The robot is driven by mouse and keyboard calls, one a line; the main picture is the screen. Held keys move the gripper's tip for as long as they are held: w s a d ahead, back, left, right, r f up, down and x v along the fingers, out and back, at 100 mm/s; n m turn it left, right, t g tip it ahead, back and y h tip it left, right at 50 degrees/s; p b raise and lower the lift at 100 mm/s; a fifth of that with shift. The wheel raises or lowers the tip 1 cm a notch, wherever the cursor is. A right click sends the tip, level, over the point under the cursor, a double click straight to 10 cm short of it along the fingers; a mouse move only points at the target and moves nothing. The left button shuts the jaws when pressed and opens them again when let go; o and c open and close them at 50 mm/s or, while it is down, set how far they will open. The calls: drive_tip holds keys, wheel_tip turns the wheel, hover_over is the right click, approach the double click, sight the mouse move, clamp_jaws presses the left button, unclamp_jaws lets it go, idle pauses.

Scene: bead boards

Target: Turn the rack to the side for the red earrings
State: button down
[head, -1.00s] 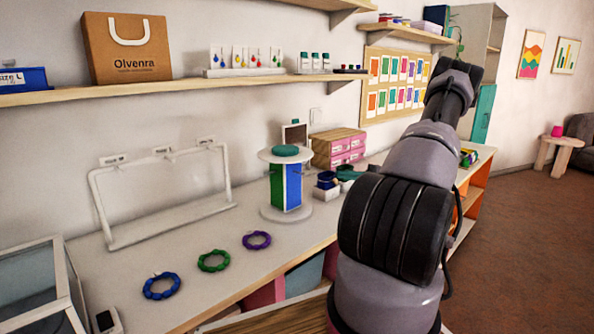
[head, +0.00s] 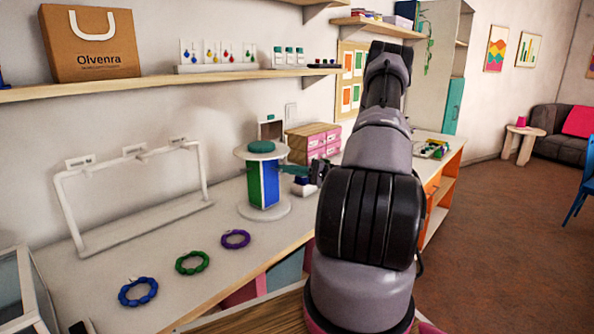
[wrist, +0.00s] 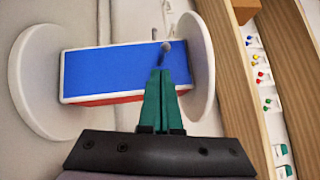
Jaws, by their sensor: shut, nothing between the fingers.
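The rack (head: 264,208) is an upright drum with round white end discs and coloured faces. In the head view a green face (head: 254,187) and a blue face (head: 270,183) show. In the wrist view the blue face (wrist: 110,72) fills the middle, with a strip of red face (wrist: 105,99) along its lower edge. My gripper (wrist: 166,73) has its teal fingers together and empty. Their tips are over the blue face beside a small peg (wrist: 166,46); contact is unclear. In the head view my gripper (head: 284,169) is at the rack's right. Red earrings (head: 228,55) hang on a wall shelf card.
Blue (head: 137,292), green (head: 192,263) and purple (head: 235,239) bead rings lie on the counter, left of the rack. A white frame stand (head: 130,235) is behind them. Pink boxes (head: 314,146) stand behind the rack. The wall shelf (head: 130,86) runs above.

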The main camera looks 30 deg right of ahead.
drive_tip(key=shift+s+a, duration=0.15)
drive_tip(key=shift+a, duration=0.15)
drive_tip(key=shift+s+a+m+t+h, duration=0.35)
drive_tip(key=shift+m+t+h, duration=0.3)
drive_tip(key=shift+t, duration=0.35)
